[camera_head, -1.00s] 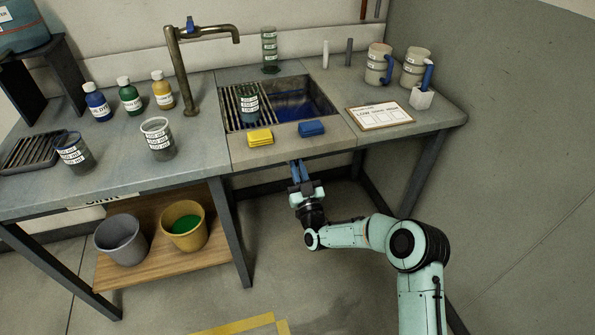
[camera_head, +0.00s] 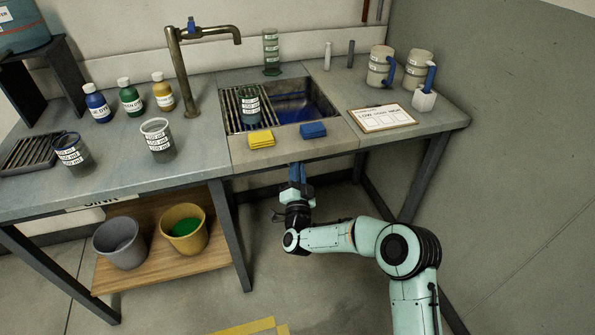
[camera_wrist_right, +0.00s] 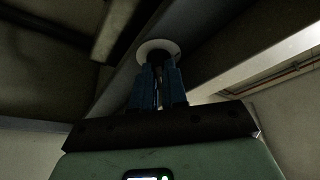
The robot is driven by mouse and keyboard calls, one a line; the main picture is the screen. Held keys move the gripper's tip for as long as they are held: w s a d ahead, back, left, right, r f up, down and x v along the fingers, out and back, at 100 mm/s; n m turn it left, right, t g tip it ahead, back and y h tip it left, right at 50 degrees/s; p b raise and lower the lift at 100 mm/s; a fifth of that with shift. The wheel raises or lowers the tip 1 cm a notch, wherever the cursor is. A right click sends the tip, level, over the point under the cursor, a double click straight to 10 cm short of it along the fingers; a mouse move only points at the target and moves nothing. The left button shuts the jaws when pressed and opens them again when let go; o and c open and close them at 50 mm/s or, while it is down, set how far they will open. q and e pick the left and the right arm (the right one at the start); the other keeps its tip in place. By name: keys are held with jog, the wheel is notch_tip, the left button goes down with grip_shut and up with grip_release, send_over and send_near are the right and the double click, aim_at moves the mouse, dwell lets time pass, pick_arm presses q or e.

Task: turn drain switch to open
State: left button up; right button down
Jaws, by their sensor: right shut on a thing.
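The drain switch (camera_wrist_right: 157,50) shows in the right wrist view as a dark knob on a pale round plate, on the front face under the counter edge. My right gripper (camera_wrist_right: 158,88) has its blue fingers shut on the knob. In the head view my right gripper (camera_head: 297,172) is just below the front edge of the sink, and the counter edge hides the switch there. The sink basin (camera_head: 322,106) has dark blue at its bottom. Which way the knob points is too dark to tell. My left gripper is not in view.
A yellow sponge (camera_head: 261,139) and a blue sponge (camera_head: 313,130) lie on the front ledge above my gripper. A labelled beaker (camera_head: 250,104) stands on the sink's grate. A grey bucket (camera_head: 119,242) and a yellow bucket (camera_head: 185,228) stand on the lower shelf.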

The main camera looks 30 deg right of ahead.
jog(key=shift+f+m, duration=0.1)
jog(key=shift+m, duration=0.2)
jog(key=c, duration=1.4)
grip_release()
jog(key=shift+c, duration=0.2)
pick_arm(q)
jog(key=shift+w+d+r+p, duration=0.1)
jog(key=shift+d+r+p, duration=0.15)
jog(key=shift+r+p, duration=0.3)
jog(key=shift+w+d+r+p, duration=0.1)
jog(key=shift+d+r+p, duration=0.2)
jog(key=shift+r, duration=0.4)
pick_arm(e)
jog(key=v, duration=1.3)
jog(key=shift+a, duration=0.25)
jog(key=shift+s, duration=0.1)
